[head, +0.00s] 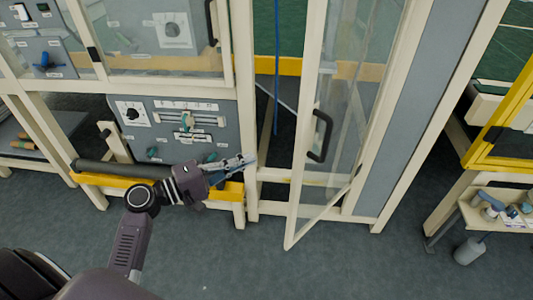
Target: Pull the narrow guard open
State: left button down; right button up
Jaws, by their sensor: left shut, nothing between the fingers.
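The narrow guard (304,195) is a tall cream-framed door with a clear pane. It stands swung partly out from the machine frame, its near lower corner out over the floor. A black handle (321,136) sits on it. My left gripper (250,160) is shut and empty. In the picture it is left of the guard, by the cream post, apart from the handle. My right gripper is not in view.
A grey control panel (170,127) with a dial is behind my left arm. A dark roll (118,169) lies by a yellow ledge. A small table (500,222) with tools stands at right. The grey floor (330,265) in front is clear.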

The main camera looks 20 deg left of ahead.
pick_arm(q)
jog(key=w+d+p, duration=0.4)
jog(key=w+d, duration=0.2)
jog(key=d, duration=0.3)
jog(key=shift+d, duration=0.3)
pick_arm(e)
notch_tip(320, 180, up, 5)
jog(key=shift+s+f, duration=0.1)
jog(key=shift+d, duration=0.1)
